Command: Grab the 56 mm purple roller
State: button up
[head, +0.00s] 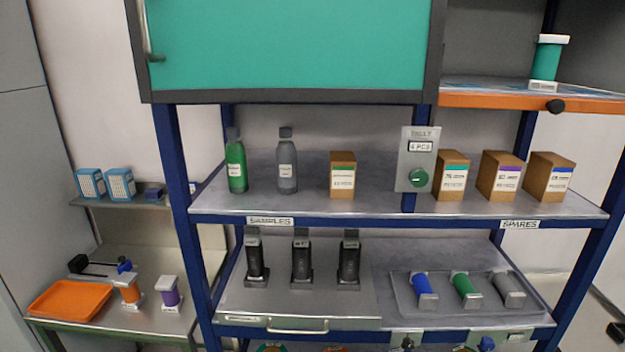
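A purple roller (169,292) with white ends stands upright on the green-edged side table at the lower left. Its size marking is too small to read. My gripper is not in view.
An orange tray (70,301) lies left of the rollers. A blue rack post (178,190) rises just right of the side table (150,322). A tray (405,293) on the rack holds blue, green and grey rollers. Bottles and boxes stand on the shelf above (300,205).

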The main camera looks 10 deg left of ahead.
aim_at(167, 284)
jog(key=u, duration=1.45)
jog(key=i+u, duration=0.4)
jog(key=i, duration=0.7)
